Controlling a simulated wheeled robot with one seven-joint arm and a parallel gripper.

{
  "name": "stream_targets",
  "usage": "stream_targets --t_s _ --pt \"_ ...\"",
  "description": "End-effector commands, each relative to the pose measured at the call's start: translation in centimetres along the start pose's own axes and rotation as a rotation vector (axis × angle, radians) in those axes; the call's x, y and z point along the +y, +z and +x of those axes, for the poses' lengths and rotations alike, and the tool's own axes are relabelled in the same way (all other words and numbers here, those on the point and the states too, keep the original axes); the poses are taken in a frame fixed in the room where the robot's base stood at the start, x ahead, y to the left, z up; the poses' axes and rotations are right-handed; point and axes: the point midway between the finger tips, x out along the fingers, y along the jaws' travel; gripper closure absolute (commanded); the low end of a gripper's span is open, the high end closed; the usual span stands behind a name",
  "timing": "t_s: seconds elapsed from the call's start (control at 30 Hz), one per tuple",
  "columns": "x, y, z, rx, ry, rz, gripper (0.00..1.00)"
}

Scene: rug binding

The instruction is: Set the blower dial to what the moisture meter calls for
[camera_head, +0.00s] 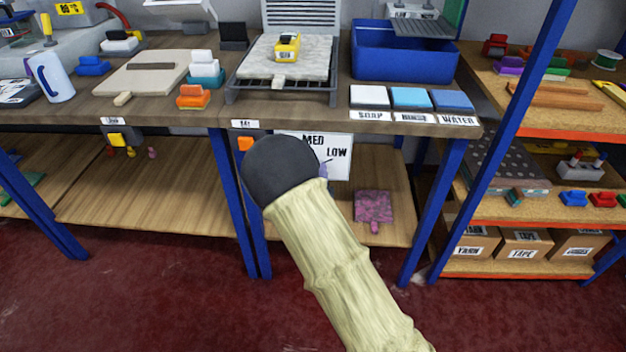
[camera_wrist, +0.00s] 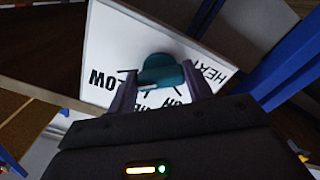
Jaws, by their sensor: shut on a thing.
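The blower dial is a teal knob (camera_wrist: 162,72) on a white panel (camera_head: 340,158), whose readable words in the head view are MED and LOW. The panel (camera_wrist: 112,48) also shows the word HEAT in the wrist view. My gripper (camera_wrist: 158,80) is shut on the knob, one finger on each side. I cannot tell which word the knob points to. In the head view my wrist hides the knob and part of the panel. The yellow moisture meter (camera_head: 287,46) lies on a pale rug piece (camera_head: 312,58) on the bench; its display is too small to read.
The panel hangs at the bench's front edge, beside blue legs (camera_head: 240,205). A blue bin (camera_head: 400,55) and pads labelled SOAP and WATER (camera_head: 452,101) are on the bench. A purple patterned piece (camera_head: 373,205) is on the lower shelf. Red floor in front is clear.

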Motion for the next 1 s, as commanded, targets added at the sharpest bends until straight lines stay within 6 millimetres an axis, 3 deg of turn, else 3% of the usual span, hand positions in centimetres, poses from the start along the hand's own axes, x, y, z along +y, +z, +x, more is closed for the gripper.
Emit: stream_targets --t_s 0.3,0.8,0.83,0.93,1.0 --pt "-0.31 0.18 -0.1 -0.003 -0.005 0.148 0.72" --pt "-0.34 0.14 -0.13 -0.005 -0.007 0.175 0.72" --pt "-0.34 0.14 -0.13 -0.005 -0.007 0.175 0.47" --pt "-0.31 0.12 -0.12 -0.004 -0.006 0.175 0.28" --pt "-0.26 0.1 -0.09 -0.003 -0.005 0.174 0.27"
